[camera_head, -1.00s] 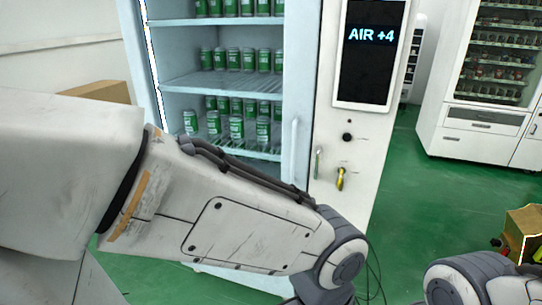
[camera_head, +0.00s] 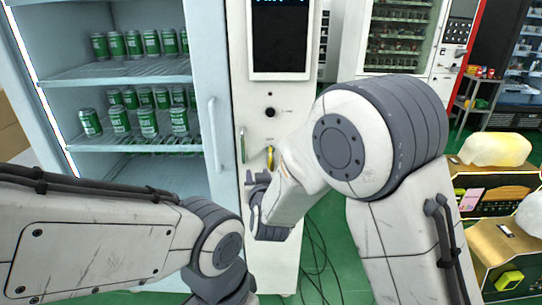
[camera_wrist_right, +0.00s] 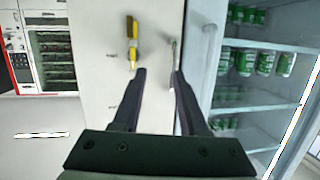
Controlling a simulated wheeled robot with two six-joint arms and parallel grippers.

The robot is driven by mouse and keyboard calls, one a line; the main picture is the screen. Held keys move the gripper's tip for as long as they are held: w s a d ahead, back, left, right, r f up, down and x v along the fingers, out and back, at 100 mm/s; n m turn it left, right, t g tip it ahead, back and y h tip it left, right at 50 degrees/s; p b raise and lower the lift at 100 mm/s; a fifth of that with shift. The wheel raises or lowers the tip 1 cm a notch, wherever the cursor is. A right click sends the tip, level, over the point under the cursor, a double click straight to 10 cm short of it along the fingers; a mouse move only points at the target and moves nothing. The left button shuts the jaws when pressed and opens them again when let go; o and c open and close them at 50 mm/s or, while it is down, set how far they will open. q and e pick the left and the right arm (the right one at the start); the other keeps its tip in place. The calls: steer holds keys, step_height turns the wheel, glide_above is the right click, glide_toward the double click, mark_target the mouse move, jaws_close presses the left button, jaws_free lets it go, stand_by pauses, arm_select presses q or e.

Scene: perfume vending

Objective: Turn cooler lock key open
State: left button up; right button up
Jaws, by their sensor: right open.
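The yellow key (camera_head: 270,157) sticks out of the white lock panel beside the cooler door. In the right wrist view the yellow key (camera_wrist_right: 134,45) is just beyond the tip of the left finger. My right gripper (camera_wrist_right: 160,73) is open and empty, its fingers pointing at the panel. In the head view the right gripper (camera_head: 257,177) is just below the key, partly hidden by my wrist. A slim metal handle (camera_wrist_right: 173,55) lies beyond the right finger. I cannot tell whether either finger touches anything. My left gripper is out of view.
The cooler (camera_head: 85,77) with shelves of green cans stands left of the panel, its door handle (camera_head: 213,138) upright. A black screen (camera_head: 280,40) and a dark round knob (camera_head: 270,112) are above the key. Boxes (camera_head: 497,195) stand at the right.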

mark_target(270, 152)
steer(key=w+d+t, duration=0.1)
steer(key=w, duration=0.3)
steer(key=w+d+t+h+p, duration=0.1)
steer(key=w, duration=0.3)
steer(key=w+d+m+h, duration=0.1)
steer(key=w, duration=0.4)
steer(key=shift+w+d+r+t+p, duration=0.1)
steer(key=shift+d+r+t+p, duration=0.1)
steer(key=shift+t+p, duration=0.15)
steer(key=shift+c, duration=0.3)
jaws_close()
